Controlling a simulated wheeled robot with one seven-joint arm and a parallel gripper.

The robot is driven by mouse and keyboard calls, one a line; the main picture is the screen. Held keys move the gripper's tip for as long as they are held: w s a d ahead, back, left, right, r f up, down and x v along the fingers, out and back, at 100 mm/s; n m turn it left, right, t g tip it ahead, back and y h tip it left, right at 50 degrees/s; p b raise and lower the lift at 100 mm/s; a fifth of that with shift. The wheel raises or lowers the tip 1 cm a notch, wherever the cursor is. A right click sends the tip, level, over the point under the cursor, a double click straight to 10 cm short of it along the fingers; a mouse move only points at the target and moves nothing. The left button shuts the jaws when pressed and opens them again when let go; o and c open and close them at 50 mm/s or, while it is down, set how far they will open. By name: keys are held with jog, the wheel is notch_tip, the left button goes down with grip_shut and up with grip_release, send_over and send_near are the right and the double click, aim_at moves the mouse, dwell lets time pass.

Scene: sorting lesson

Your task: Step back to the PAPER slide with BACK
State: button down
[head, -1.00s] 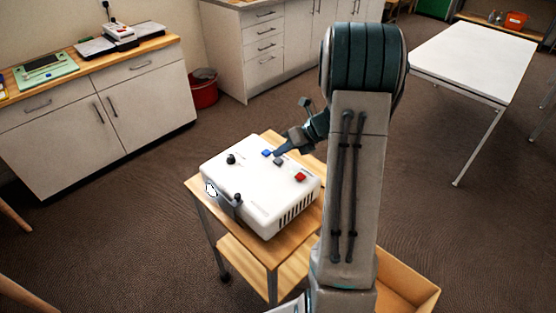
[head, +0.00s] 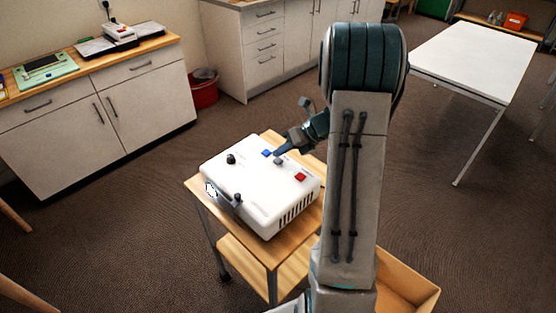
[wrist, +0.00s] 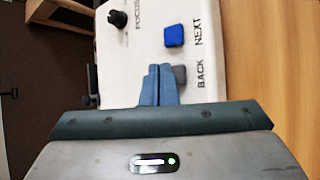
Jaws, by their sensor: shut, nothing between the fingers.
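The white projector (head: 250,195) stands on a small wooden cart, and it also fills the top of the wrist view (wrist: 143,55). Its grey BACK button (wrist: 180,75) sits beside the printed word BACK, partly behind my fingers. The blue NEXT button (wrist: 174,36) is beyond it; in the head view the blue button (head: 267,153) is left of the grey button (head: 279,161). My gripper (wrist: 160,70) is shut and empty, its fingertips right beside the grey button. I cannot tell whether they touch it. No slide picture is in view.
A red button (head: 300,177) and two black knobs, one marked FOCUS (wrist: 118,18), are on the projector's top. The wooden cart (head: 290,268) has a lower shelf. A cardboard box (head: 408,285) is at the lower right. A white table (head: 475,60) stands at the right.

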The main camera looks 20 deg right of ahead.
aim_at(282, 161)
jog(key=shift+f, duration=0.15)
jog(key=shift+f, duration=0.3)
jog(key=shift+f, duration=0.45)
dwell(0.6)
jog(key=shift+r, duration=0.15)
jog(key=shift+r+p, duration=0.65)
jog(key=shift+r, duration=0.1)
notch_tip(282, 161, up, 5)
jog(key=p, duration=0.4)
jog(key=shift+p, duration=0.4)
dwell(0.5)
